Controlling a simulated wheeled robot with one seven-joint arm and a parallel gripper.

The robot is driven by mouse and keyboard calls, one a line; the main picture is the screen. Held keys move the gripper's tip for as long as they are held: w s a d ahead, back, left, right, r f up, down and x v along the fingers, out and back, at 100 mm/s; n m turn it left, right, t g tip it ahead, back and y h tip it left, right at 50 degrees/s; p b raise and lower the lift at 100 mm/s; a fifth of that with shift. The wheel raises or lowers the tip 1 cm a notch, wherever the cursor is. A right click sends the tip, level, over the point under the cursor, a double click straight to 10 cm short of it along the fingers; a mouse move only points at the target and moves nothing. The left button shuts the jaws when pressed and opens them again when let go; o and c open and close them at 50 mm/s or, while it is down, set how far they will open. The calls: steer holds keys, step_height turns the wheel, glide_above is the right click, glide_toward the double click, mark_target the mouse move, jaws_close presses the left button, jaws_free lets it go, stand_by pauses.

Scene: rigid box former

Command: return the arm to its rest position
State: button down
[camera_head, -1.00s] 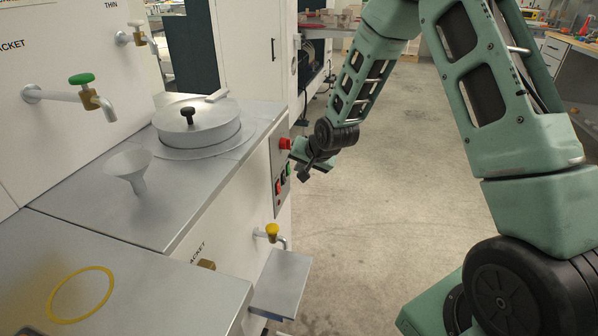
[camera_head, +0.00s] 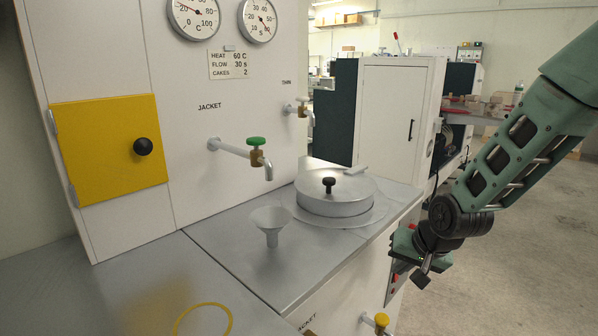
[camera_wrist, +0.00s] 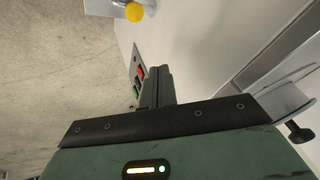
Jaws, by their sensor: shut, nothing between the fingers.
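My green arm comes in from the right in the head view. My gripper (camera_head: 424,270) hangs in front of the machine's right side, beside the counter edge and close to the control panel. In the wrist view my gripper (camera_wrist: 156,82) has its dark fingers together, with nothing between them. The red and green buttons of the control panel (camera_wrist: 140,78) show just left of the fingers. I cannot tell whether the gripper touches the panel.
The steel counter (camera_head: 215,255) bears a funnel (camera_head: 271,222) and a round lidded vessel (camera_head: 333,195). A green-handled tap (camera_head: 257,150) and yellow door (camera_head: 110,150) are on the machine. A yellow-handled tap (camera_head: 381,321) sticks out below. Open floor (camera_head: 500,270) lies right.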

steer(key=s+a+r+n+g, duration=0.2)
steer(key=s+a+r+n, duration=0.15)
steer(key=s, duration=0.65)
steer(key=s+a+r+n+g+h, duration=0.1)
steer(key=s+a+r+n, duration=0.2)
steer(key=s, duration=0.6)
steer(key=s+a+r+n+g, duration=0.1)
steer(key=s+a+n+g, duration=0.2)
steer(key=s, duration=0.7)
step_height(320, 180, up, 13)
steer(key=s+n+p, duration=0.1)
steer(key=p, duration=1.1)
steer(key=shift+t+p, duration=0.3)
